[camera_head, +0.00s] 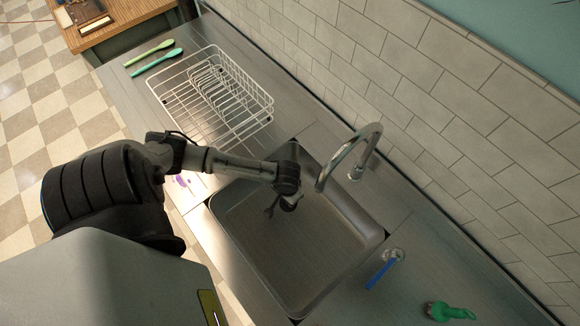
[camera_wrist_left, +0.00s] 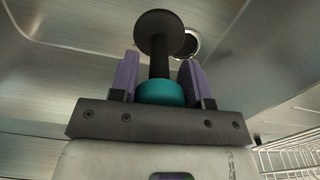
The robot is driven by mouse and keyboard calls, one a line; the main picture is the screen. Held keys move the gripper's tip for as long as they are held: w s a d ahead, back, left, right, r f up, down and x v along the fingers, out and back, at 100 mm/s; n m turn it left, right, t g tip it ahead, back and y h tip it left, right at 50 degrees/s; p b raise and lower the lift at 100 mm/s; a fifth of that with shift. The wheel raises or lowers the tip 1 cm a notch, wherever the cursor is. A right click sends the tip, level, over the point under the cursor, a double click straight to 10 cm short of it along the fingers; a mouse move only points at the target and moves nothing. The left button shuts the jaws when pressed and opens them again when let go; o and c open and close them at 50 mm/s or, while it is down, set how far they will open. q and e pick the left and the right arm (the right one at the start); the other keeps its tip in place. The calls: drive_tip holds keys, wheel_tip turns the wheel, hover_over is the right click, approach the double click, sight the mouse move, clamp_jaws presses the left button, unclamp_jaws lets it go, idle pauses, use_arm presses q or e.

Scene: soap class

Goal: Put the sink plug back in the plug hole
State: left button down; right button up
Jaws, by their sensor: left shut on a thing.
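The sink plug (camera_wrist_left: 160,30) is dark, with a round disc, a thin stem and a teal part. My left gripper (camera_wrist_left: 159,75) is shut on it, the purple fingers on either side of the stem and teal part. The disc points away from the gripper. The metal-ringed plug hole (camera_wrist_left: 192,46) shows just beyond the disc and slightly right, partly hidden by it; the plug looks apart from it. In the head view my left arm reaches over the sink (camera_head: 285,265), its gripper (camera_head: 276,208) inside the basin; the hole is not visible there.
A curved tap (camera_head: 352,155) rises behind the sink. A white wire dish rack (camera_head: 215,95) stands left, near two green spoon-like utensils (camera_head: 155,60). A blue-handled brush (camera_head: 383,270) and a green object (camera_head: 447,312) lie right of the sink. The tiled wall runs behind.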

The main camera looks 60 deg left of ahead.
use_arm(q)
drive_tip(key=shift+w+a+f+b, duration=0.35)
drive_tip(key=shift+w+a+f, duration=0.65)
drive_tip(key=shift+a+f, duration=0.75)
drive_tip(key=shift+w+a+f+b, duration=0.4)
drive_tip(key=shift+w+a+f, duration=0.55)
drive_tip(key=shift+a+f, duration=0.75)
drive_tip(key=shift+w+a+f+b, duration=0.35)
drive_tip(key=shift+w+a+f, duration=0.65)
drive_tip(key=shift+a+f, duration=0.75)
drive_tip(key=shift+d+f, duration=0.25)
drive_tip(key=shift+f, duration=0.1)
drive_tip(key=c, duration=0.6)
unclamp_jaws()
